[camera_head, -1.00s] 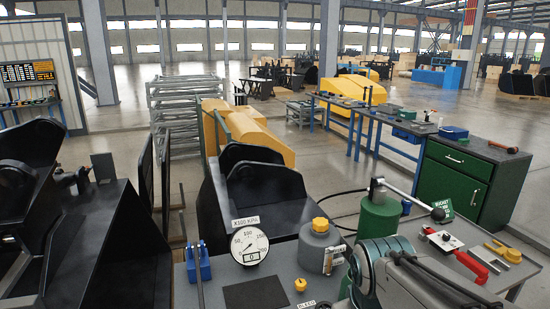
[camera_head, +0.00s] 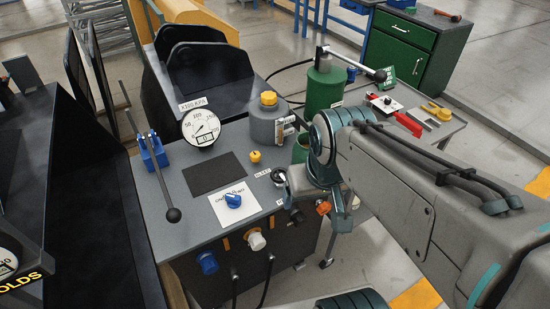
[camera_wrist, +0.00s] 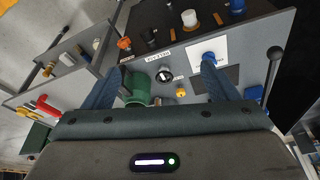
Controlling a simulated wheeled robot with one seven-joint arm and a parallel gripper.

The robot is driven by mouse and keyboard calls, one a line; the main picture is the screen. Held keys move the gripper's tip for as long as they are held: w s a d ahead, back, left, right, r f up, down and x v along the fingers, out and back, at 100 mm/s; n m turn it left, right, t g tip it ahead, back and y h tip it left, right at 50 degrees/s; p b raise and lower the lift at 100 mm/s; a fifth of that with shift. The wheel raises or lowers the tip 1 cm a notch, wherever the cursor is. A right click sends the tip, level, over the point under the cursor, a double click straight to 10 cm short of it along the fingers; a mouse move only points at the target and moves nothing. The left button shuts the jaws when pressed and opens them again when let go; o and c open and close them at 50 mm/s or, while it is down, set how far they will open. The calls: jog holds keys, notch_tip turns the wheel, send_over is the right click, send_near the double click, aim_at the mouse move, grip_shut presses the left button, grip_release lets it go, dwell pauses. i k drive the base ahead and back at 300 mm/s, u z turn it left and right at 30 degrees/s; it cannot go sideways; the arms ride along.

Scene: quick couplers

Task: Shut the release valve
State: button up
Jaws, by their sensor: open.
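I cannot tell for certain which control is the release valve. A round knob with black and white parts (camera_head: 279,176) sits by a small label on the grey panel top (camera_head: 185,205). A small yellow knob (camera_head: 255,156) is behind. My gripper (camera_wrist: 160,70) is open and empty above the panel.
A pressure gauge (camera_head: 201,128), a grey bottle with a yellow cap (camera_head: 267,122), a green hand pump (camera_head: 324,85) and a black-knobbed lever (camera_head: 165,185) stand around the panel top. Coloured couplers (camera_head: 256,240) line its front. A side table (camera_head: 440,130) is on the right.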

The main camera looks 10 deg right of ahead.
aim_at(280, 179)
jog(key=z, duration=0.05)
jog(key=k, duration=0.5)
jog(key=z, duration=1.05)
jog(key=i, duration=0.95)
jog(key=u, duration=2.25)
